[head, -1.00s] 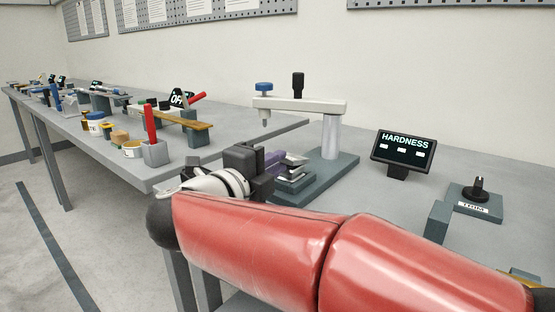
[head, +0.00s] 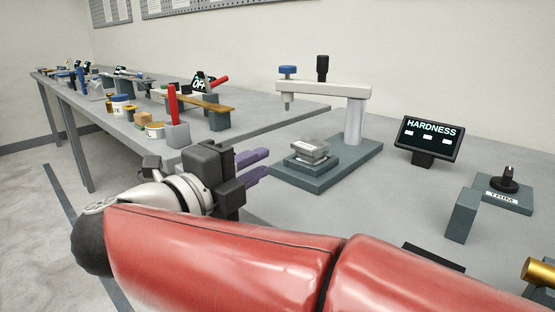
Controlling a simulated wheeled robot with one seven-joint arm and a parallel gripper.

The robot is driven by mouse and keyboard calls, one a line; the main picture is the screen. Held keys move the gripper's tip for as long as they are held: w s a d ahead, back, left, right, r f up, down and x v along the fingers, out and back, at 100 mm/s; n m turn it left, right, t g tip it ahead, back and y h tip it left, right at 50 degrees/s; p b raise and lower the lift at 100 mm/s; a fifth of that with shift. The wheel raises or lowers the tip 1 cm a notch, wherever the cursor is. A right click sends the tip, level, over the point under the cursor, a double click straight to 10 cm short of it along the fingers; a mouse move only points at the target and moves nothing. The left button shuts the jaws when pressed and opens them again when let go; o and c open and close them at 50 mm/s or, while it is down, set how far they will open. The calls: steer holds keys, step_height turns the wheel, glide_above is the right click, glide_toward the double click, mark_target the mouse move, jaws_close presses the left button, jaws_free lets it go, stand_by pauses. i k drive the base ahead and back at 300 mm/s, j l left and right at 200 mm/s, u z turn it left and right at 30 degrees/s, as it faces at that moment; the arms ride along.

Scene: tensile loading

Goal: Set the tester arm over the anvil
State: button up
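The tester arm (head: 323,88) is a pale horizontal bar on a light round column (head: 355,122). It carries a blue knob with a pointed tip (head: 287,103) under its left end and a black knob on top. The anvil (head: 305,155) is a small stepped block on the grey-green base plate (head: 330,178), with a pale flat piece (head: 311,148) on top. The tip hangs above and to the left of the anvil, apart from it. My gripper (head: 266,163) is left of the anvil, its purple fingers apart with nothing between them.
A grey block (head: 461,215) stands nearer. A second bench (head: 100,120) with tools and jars lies to the left. Bench surface between the tester and display is clear.

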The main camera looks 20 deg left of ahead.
mark_target(287, 87)
steer(key=k+j, duration=0.25)
steer(key=k, duration=0.2)
steer(key=k+j, duration=0.2)
steer(key=k, duration=0.3)
